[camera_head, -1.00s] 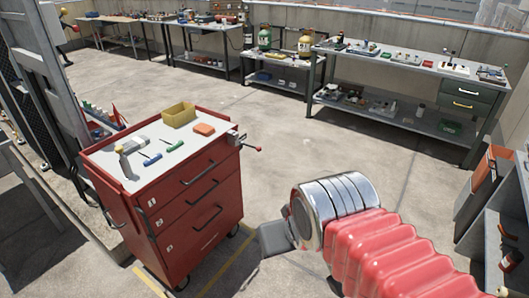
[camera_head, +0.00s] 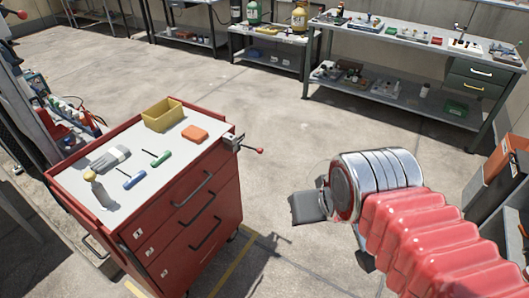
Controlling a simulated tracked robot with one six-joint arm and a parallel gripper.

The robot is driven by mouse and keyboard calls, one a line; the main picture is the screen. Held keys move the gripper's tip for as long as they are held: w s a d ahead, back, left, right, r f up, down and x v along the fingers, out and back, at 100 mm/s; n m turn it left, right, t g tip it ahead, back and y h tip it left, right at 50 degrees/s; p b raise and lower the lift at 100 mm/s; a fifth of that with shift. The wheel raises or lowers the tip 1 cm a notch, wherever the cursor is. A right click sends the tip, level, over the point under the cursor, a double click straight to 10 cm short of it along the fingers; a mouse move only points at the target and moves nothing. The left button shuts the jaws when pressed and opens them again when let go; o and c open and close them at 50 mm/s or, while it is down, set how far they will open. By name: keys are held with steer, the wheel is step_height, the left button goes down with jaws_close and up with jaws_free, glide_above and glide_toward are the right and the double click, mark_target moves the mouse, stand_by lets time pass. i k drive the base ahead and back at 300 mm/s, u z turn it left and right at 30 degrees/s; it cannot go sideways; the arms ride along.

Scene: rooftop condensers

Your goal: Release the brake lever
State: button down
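The brake lever (camera_head: 248,147) is a thin rod with a red knob, on a small metal bracket at the upper right corner of the red tool cart (camera_head: 190,225). It sticks out to the right, slightly downward. My gripper (camera_head: 308,207) is right of the cart and lower in the picture than the lever, apart from it. Only a dark grey end part of it shows beyond my silver wrist, so its opening is hidden. Nothing is seen in it.
On the cart top are a yellow bin (camera_head: 162,115), an orange block (camera_head: 194,133), a brush (camera_head: 110,158) and blue (camera_head: 134,180) and green (camera_head: 160,158) screwdrivers. A workbench (camera_head: 390,104) stands behind. An orange bin (camera_head: 507,160) is at right. The middle floor is clear.

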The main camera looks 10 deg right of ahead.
mark_target(260, 150)
steer(key=u, duration=0.4)
steer(key=i, duration=0.85)
steer(key=u, duration=0.55)
